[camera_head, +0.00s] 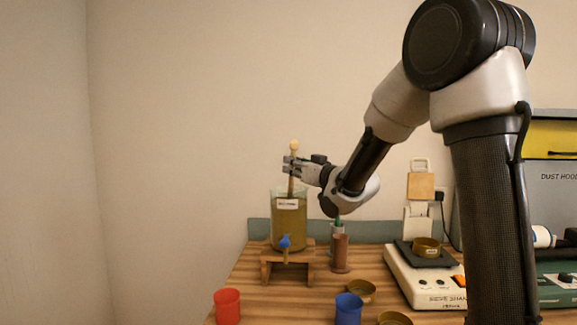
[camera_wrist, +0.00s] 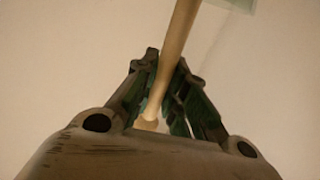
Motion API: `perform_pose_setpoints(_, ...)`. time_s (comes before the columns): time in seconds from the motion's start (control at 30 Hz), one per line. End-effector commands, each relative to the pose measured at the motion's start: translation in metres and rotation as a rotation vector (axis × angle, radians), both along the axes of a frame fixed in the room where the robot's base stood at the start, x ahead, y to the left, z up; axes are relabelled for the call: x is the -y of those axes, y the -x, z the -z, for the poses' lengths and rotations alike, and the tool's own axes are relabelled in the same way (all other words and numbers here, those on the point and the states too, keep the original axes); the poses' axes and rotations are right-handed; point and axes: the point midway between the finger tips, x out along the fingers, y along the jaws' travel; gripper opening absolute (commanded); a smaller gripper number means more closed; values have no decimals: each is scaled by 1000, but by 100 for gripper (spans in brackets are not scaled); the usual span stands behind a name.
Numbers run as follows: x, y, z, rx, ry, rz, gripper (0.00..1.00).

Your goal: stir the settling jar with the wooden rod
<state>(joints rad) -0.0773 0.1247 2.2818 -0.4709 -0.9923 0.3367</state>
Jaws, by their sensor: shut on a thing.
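The settling jar (camera_head: 289,226) is a clear jar of murky yellow-brown liquid with a white label. It stands on a small wooden stand at the back left of the table and has a blue tap (camera_head: 285,241) at its lower front. The wooden rod (camera_head: 292,174) stands nearly upright, slightly tilted, with its lower part down in the jar's mouth and its knobbed top above. My gripper (camera_head: 290,166) is shut around the rod just above the jar's rim. In the wrist view, the rod (camera_wrist: 178,38) passes between my gripper's fingers (camera_wrist: 166,92). The rod's lower end is hidden in the liquid.
A brown cylinder (camera_head: 340,253) stands right of the wooden stand (camera_head: 266,256). A red cup (camera_head: 227,306), a blue cup (camera_head: 349,309) and brass bowls (camera_head: 360,291) are at the front. A white sieve shaker (camera_head: 398,283) is to the right. Open wall lies left of the jar.

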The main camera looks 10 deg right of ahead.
Motion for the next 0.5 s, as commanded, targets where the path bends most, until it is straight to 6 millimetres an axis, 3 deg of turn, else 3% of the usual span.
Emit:
perform_pose_setpoints(0.2,4,-18,-1,1,-2,0,0)
perform_pose_setpoints(0.5,5,-19,-1,2,-1,-1,0)
